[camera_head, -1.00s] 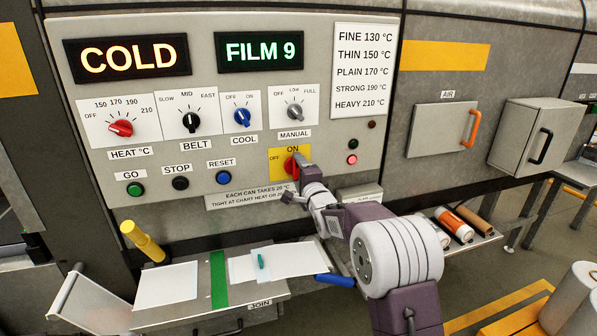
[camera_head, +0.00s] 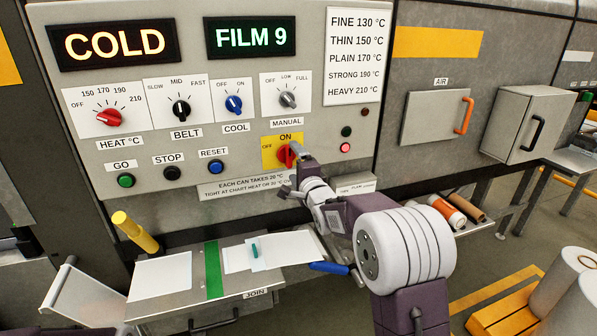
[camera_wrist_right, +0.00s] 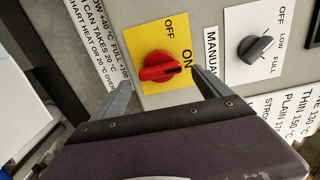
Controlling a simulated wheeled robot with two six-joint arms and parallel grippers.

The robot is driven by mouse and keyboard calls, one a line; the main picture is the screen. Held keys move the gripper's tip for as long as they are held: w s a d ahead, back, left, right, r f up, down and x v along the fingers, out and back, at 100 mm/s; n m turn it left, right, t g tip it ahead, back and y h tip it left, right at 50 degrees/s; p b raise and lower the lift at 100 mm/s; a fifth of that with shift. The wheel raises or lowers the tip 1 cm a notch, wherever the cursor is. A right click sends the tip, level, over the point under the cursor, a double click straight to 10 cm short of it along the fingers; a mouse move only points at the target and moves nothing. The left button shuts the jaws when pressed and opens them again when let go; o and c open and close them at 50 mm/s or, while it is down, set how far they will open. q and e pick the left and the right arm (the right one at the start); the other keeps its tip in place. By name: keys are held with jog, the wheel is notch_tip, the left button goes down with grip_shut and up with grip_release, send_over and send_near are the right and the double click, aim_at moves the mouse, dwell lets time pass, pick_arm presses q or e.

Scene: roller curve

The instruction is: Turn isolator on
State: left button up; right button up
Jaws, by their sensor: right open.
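The isolator is a red knob (camera_head: 285,156) on a yellow plate (camera_head: 268,158) marked OFF at the left and ON at the top. In the right wrist view the red knob (camera_wrist_right: 158,68) has a black mark on its grip, which points to the ON label. My right gripper (camera_wrist_right: 160,79) is open there, with one finger to each side of the knob and no clear contact. In the head view my right gripper (camera_head: 297,156) is close in front of the knob and partly covers the plate. My left gripper is not in view.
Above are the HEAT knob (camera_head: 110,117), BELT knob (camera_head: 181,109), COOL knob (camera_head: 233,104) and MANUAL knob (camera_head: 288,99). The displays read COLD (camera_head: 115,43) and FILM 9 (camera_head: 251,38). A shelf (camera_head: 190,300) with sheets and a blue-handled tool (camera_head: 330,268) lies below.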

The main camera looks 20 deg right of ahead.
jog(key=s, duration=0.6)
jog(key=shift+b, duration=0.4)
jog(key=shift+d, duration=0.1)
